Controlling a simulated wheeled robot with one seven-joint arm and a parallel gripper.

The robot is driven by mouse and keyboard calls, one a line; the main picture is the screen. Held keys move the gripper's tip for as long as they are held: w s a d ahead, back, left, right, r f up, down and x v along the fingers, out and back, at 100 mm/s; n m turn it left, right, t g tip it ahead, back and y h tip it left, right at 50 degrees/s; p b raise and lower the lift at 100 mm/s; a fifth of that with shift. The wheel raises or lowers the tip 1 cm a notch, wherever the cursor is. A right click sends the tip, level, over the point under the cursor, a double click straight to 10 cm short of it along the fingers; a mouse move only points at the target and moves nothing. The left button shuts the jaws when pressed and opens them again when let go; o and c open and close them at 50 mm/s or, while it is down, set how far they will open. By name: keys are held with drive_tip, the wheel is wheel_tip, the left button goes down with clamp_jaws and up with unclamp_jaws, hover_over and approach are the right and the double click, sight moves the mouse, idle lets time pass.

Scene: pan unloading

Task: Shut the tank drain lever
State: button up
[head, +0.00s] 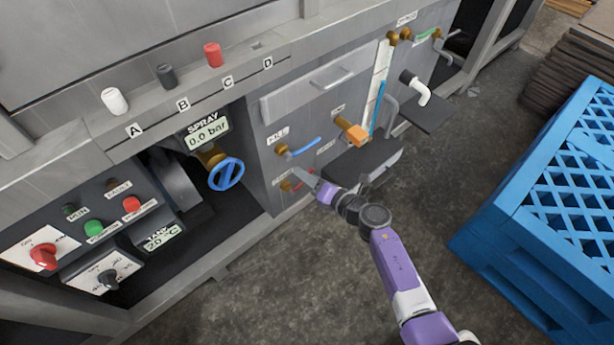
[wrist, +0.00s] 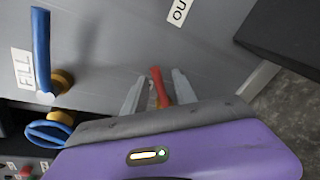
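The drain lever has a red handle (head: 301,175) on a brass valve (head: 287,185), low on the grey tank front below the blue-handled fill lever (head: 304,147). My gripper (head: 312,182) is at the red handle and partly covers it in the head view. In the wrist view my gripper (wrist: 158,92) is open, one finger on each side of the red handle (wrist: 156,78). Gaps show between the handle and both fingers. The drain valve body is hidden behind my gripper in the wrist view. The fill lever's blue handle (wrist: 41,50) stands at its upper left.
A blue spray handwheel (head: 225,174) is left of the drain lever. An orange-handled valve (head: 352,131) and a dark step (head: 365,165) are to the right. A control panel is at lower left. A blue crate (head: 490,240) stands at right, with clear floor between.

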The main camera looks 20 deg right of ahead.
clamp_jaws()
drive_tip(key=shift+d, duration=0.1)
idle(1.2)
